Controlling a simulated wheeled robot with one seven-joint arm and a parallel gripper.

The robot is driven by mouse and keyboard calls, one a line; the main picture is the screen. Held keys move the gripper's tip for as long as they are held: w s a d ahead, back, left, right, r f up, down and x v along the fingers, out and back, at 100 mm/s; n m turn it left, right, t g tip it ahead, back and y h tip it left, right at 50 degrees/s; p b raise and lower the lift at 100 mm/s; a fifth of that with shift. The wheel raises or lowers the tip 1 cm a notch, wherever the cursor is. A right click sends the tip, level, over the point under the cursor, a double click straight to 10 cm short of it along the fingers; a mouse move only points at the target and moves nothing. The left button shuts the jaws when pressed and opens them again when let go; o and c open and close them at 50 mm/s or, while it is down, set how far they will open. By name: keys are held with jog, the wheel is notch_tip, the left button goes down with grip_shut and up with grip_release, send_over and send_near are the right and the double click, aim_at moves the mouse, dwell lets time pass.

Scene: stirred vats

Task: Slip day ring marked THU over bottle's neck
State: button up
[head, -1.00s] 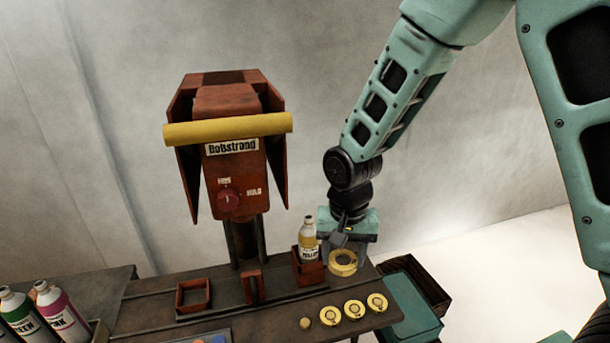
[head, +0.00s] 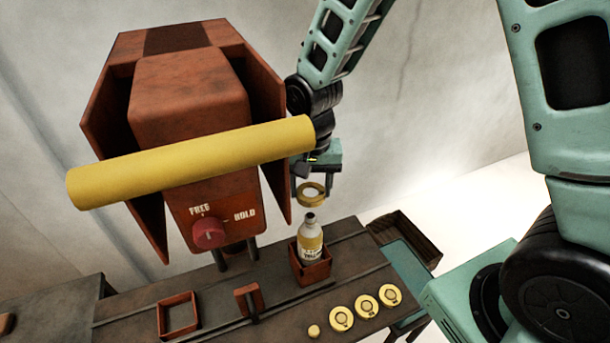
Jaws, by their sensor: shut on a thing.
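My gripper (head: 312,180) is shut on a yellow ring (head: 311,194) and holds it in the air. Any marking on this ring is too small to read. The bottle (head: 310,244), white with a yellow label and a dark top, stands upright in a small red holder (head: 312,272) on the bench. The ring is just above the bottle's neck, apart from it, and looks roughly in line with it in this view. Several yellow discs or rings (head: 341,318) lie on the bench's front right; their markings cannot be read.
A large red machine (head: 190,110) with a yellow bar (head: 190,163) and a FREE/HOLD knob (head: 208,232) stands close left of my gripper. An empty red square frame (head: 178,315) and a red upright piece (head: 248,300) are on the bench. A dark crate (head: 405,236) sits at right.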

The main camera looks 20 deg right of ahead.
aim_at(311, 215)
jog(key=shift+f+b, duration=1.75)
jog(key=shift+f, duration=0.6)
jog(key=shift+s, duration=0.1)
jog(key=shift+f+b, duration=1.95)
jog(key=shift+f, duration=0.7)
jog(key=o, duration=1)
jog(key=shift+o, duration=0.2)
notch_tip(311, 215, up, 18)
jog(key=b, duration=0.2)
jog(key=shift+f+b, duration=0.25)
jog(key=shift+b, duration=0.1)
